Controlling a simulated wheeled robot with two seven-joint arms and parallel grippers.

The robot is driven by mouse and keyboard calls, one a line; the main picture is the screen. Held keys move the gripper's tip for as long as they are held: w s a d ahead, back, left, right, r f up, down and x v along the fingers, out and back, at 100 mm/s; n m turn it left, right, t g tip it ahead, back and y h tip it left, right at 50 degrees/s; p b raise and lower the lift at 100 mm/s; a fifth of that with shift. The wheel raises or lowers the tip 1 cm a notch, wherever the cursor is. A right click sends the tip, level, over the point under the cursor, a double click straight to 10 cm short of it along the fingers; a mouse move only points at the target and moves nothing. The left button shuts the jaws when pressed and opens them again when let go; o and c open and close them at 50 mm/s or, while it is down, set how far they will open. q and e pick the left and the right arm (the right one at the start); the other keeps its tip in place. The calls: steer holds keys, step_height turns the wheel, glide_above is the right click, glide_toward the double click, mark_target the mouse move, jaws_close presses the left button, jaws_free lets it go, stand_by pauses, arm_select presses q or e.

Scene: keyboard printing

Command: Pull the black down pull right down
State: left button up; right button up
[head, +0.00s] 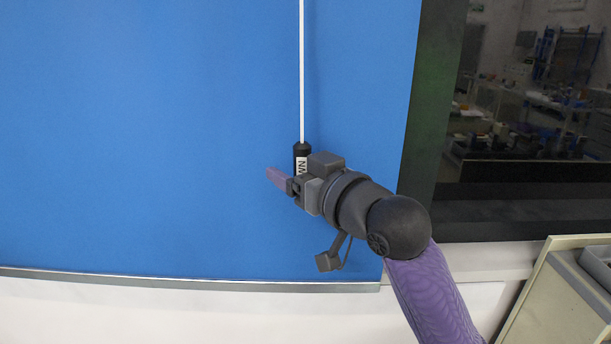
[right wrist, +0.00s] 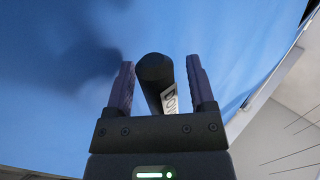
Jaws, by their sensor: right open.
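The black down pull (head: 302,151) hangs on a thin white cord (head: 302,70) in front of a blue surface. It is a dark cylinder with a white label, and its lower part is hidden behind my right gripper in the head view. My right gripper (head: 280,180) is at the height of the pull. In the right wrist view, the pull (right wrist: 154,72) stands between the two open fingers of the gripper (right wrist: 160,85). A gap shows on each side of it. My left gripper is not in view.
The blue panel (head: 150,130) fills the left and middle, with a pale metal strip (head: 180,280) along its bottom edge. A dark-framed window (head: 530,190) is on the right. A beige cabinet (head: 560,300) stands at the lower right. The space left of the pull is clear.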

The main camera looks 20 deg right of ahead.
steer(key=v, duration=0.9)
steer(key=shift+s+d+b, duration=0.15)
steer(key=shift+s+b, duration=0.1)
steer(key=shift+b, duration=0.1)
